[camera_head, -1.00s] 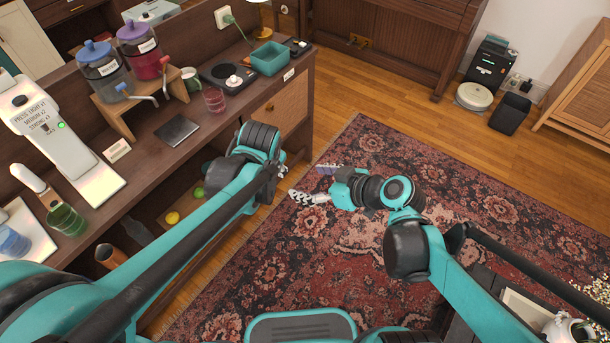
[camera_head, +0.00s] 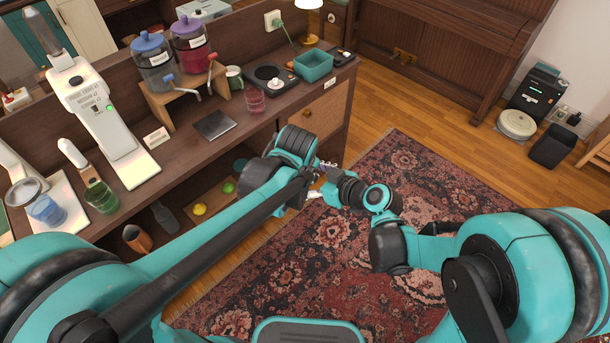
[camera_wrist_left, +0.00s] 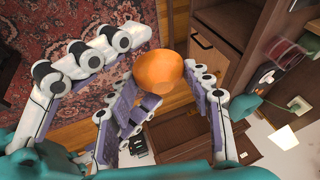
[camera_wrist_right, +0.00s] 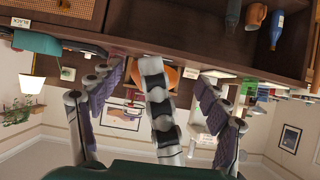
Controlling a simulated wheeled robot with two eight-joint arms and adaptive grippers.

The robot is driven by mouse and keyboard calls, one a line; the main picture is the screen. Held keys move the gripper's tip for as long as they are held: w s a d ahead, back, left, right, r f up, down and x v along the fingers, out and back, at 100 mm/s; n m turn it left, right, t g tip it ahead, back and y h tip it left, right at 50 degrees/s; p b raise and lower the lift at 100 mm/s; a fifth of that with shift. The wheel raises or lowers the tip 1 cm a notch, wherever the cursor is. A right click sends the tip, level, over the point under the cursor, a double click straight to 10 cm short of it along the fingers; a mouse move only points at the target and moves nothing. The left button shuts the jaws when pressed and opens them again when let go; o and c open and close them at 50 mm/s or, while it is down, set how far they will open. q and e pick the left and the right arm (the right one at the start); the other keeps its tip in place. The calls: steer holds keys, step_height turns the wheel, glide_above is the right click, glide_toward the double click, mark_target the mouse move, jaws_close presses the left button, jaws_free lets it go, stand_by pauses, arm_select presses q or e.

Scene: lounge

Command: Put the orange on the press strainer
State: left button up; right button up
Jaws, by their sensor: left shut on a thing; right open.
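The orange (camera_wrist_left: 160,72) is held between the fingers of my left gripper (camera_wrist_left: 165,80) in the left wrist view. In the right wrist view, the orange (camera_wrist_right: 171,76) shows partly hidden behind a finger of my right gripper (camera_wrist_right: 158,80). The right gripper is open, with its fingers spread close to the orange; I cannot tell whether they touch it. In the head view both grippers meet in front of the counter and the orange is hidden. A white machine labelled PRESS (camera_head: 100,110) stands on the counter at left.
The counter (camera_head: 180,155) carries two drink dispensers (camera_head: 154,64), a dark square plate (camera_head: 214,125), a pink glass (camera_head: 254,100), a green glass (camera_head: 101,196) and a teal box (camera_head: 314,66). A lemon (camera_head: 199,209) and lime (camera_head: 228,187) lie below. The rug (camera_head: 290,255) is clear.

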steer(key=shift+w+a+f, duration=0.25)
steer(key=shift+a, duration=0.05)
steer(key=c, duration=1.2)
arm_select(q)
steer(key=o, duration=1.2)
steer(key=shift+d, duration=0.1)
arm_select(e)
steer(key=shift+c, duration=0.2)
arm_select(q)
steer(key=shift+r, duration=0.1)
